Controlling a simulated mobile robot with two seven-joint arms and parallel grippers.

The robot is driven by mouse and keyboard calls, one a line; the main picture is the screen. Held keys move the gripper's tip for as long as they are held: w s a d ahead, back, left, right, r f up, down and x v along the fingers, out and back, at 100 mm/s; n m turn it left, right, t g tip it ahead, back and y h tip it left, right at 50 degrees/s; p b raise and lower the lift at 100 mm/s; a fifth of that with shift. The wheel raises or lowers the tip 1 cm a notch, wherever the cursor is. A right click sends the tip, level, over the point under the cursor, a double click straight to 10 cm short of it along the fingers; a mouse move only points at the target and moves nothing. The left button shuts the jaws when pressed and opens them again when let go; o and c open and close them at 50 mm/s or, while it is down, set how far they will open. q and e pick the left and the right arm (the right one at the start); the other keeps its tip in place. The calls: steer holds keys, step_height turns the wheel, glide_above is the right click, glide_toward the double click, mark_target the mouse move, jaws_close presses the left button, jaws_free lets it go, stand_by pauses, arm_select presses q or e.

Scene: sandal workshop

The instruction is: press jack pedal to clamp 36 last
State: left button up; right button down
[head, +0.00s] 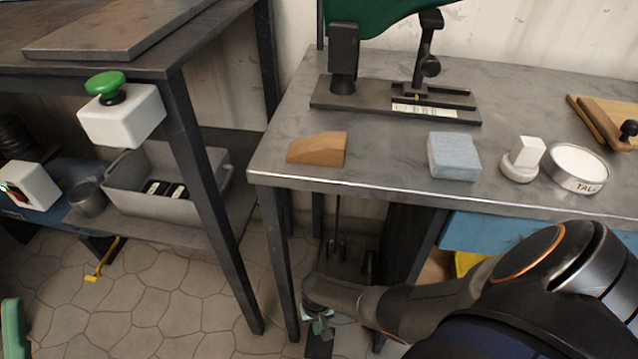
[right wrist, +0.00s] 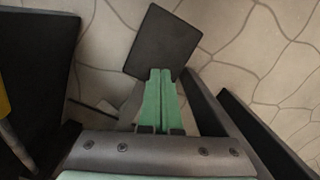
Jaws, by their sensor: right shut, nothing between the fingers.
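The dark pedal (right wrist: 163,42) is a flat, square-ended plate near the floor in the right wrist view. In the head view, a dark strip of it (head: 320,345) shows below my right gripper (head: 318,325). My right gripper's green fingers (right wrist: 160,100) are closed together and empty. Their tips overlap the pedal's near edge in the wrist view; I cannot tell whether they touch it. The jack (head: 395,100) stands on the metal bench, with a black post and lever. The green last (head: 390,16) sits on it, cut off at the top.
On the bench (head: 285,150) are a wooden wedge (head: 318,149), a blue block (head: 453,156), a white stamp-like piece (head: 522,160) and a talc tin (head: 577,167). Bench legs flank my right forearm. A green button box (head: 122,114) hangs at left. Open tiled floor (head: 170,295) lies left.

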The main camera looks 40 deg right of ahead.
steer(key=shift+w+d+r, duration=0.1)
steer(key=shift+w, duration=0.25)
arm_select(q)
steer(key=shift+d, duration=0.1)
step_height(320, 180, up, 11)
steer(key=a+p, duration=0.1)
steer(key=p, duration=0.9)
steer(key=shift+s+a+r+t, duration=0.15)
steer(key=shift+s+a+t, duration=0.05)
steer(key=shift+t, duration=0.2)
arm_select(e)
step_height(320, 180, up, 12)
steer(key=w, duration=0.1)
steer(key=shift+d+r, duration=0.25)
steer(key=shift+d, duration=0.05)
